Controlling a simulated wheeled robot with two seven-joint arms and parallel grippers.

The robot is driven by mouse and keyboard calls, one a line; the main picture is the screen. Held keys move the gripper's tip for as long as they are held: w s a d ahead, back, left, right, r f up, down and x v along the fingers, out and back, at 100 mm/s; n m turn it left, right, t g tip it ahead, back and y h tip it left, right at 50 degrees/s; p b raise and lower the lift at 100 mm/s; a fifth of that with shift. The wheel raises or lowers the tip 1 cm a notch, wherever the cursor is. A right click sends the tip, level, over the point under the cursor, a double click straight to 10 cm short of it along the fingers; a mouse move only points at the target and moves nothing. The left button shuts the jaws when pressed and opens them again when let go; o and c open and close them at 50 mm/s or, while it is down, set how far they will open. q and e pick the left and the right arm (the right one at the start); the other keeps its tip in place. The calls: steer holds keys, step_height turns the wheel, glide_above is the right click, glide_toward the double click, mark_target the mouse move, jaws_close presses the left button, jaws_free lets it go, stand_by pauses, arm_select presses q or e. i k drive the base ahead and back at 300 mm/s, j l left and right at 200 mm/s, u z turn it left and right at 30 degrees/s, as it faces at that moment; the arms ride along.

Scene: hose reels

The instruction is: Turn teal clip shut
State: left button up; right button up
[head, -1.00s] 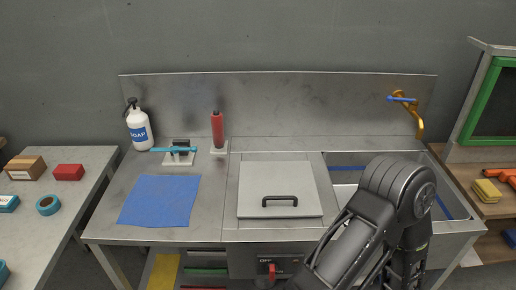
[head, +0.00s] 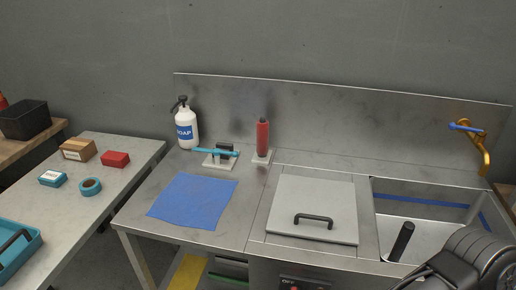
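The teal clip (head: 208,150) is a thin teal bar on a small white base plate (head: 221,163), with a dark block at its right part. It stands at the back of the steel counter, between the soap bottle and the red cylinder. The bar lies roughly level, pointing left. One of my arms shows at the lower right corner, far from the clip, over the sink's front edge.
A blue cloth (head: 192,201) lies in front. A lid with a black handle (head: 313,220) covers the counter's middle. The sink (head: 420,233) and brass tap (head: 477,150) are right.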

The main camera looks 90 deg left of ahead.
mark_target(216, 152)
steer(key=i+u, duration=0.15)
steer(key=i, duration=0.2)
steer(key=u, duration=3.3)
steer(key=z, duration=1.65)
steer(key=k+j, duration=0.7)
steer(key=j, duration=0.2)
